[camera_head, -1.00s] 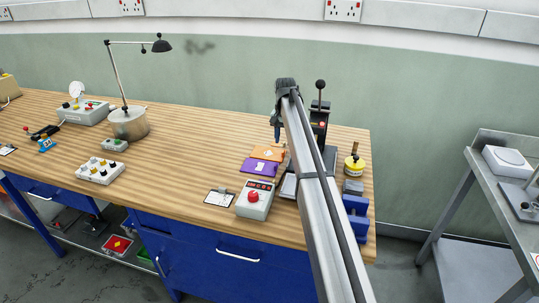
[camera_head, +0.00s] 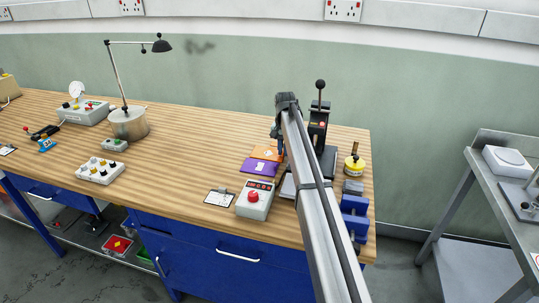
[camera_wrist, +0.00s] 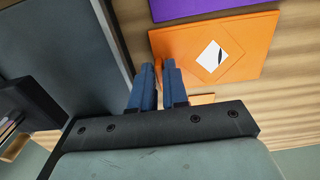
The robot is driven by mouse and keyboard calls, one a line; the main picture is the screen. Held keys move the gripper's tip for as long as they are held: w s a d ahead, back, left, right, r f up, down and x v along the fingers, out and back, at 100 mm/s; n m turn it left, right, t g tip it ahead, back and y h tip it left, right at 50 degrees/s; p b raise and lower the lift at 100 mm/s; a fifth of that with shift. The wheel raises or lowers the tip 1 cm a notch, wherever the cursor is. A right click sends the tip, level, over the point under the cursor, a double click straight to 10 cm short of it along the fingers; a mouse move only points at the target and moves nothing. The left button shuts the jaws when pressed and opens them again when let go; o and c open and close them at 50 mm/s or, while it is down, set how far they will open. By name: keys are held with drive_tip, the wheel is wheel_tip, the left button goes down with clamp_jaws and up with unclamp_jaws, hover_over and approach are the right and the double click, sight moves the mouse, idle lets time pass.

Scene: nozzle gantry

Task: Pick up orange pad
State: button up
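The orange pad (camera_head: 264,152) lies on the bench behind the purple pad (camera_head: 259,167); my gripper hides part of its right side. In the wrist view the orange pad (camera_wrist: 255,45) shows a white label in a diamond outline. My gripper (camera_head: 281,157) points down at its right end. In the wrist view the blue fingers of my gripper (camera_wrist: 159,68) sit close together at a corner of the pad, with a narrow gap between them. The fingers hide part of that edge, and I cannot tell whether they grip it. A small orange strip (camera_wrist: 205,99) shows beside the right finger.
The black lever press (camera_head: 318,122) stands just right of my gripper. A grey box with a red button (camera_head: 254,200) and a clipboard (camera_head: 219,197) lie in front. A yellow-topped pot (camera_head: 354,166) and blue vise (camera_head: 355,212) are at the right. The bench left of the pads is clear.

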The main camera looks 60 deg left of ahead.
clamp_jaws()
drive_tip(key=shift+r, duration=0.1)
